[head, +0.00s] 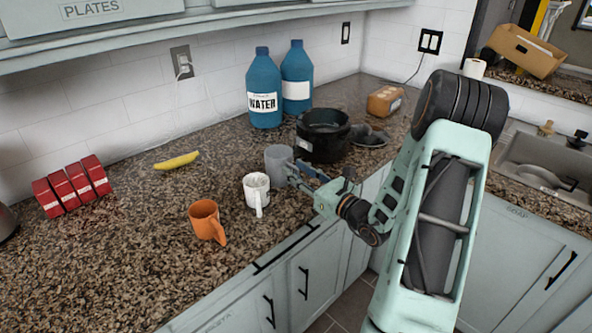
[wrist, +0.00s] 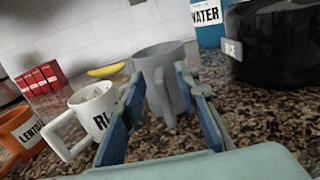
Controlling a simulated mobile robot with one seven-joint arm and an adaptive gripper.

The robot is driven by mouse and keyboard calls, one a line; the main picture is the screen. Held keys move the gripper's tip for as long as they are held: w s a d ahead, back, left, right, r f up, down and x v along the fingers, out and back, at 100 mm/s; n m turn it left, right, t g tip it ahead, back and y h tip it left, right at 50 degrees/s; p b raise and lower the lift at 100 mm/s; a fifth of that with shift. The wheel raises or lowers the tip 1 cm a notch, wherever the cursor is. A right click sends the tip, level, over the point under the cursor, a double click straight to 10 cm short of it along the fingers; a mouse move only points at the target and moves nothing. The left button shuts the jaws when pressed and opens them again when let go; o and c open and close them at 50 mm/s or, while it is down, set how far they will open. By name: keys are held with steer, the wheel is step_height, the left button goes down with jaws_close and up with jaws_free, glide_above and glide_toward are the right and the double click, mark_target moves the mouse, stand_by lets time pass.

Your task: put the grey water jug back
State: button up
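The grey jug (head: 278,163) stands upright on the granite counter, between a white mug and a black pot. In the wrist view the grey jug (wrist: 161,66) is straight ahead, with its handle facing me. My gripper (head: 296,174) is low over the counter at the jug's near right side. In the wrist view my gripper (wrist: 158,88) has its blue-padded fingers spread, one on each side of the handle, with visible room between them. I cannot tell whether either finger touches the jug. No lettering shows on the jug.
A white mug (head: 256,190) stands close left, an orange mug (head: 206,220) farther left. A black pot (head: 322,136) is close right. Blue water bottles (head: 264,95) stand behind. A banana (head: 177,160) and red boxes (head: 72,187) lie left. The front-left counter is clear.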

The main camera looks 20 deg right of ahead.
steer(key=v, duration=1.1)
steer(key=shift+s, duration=0.2)
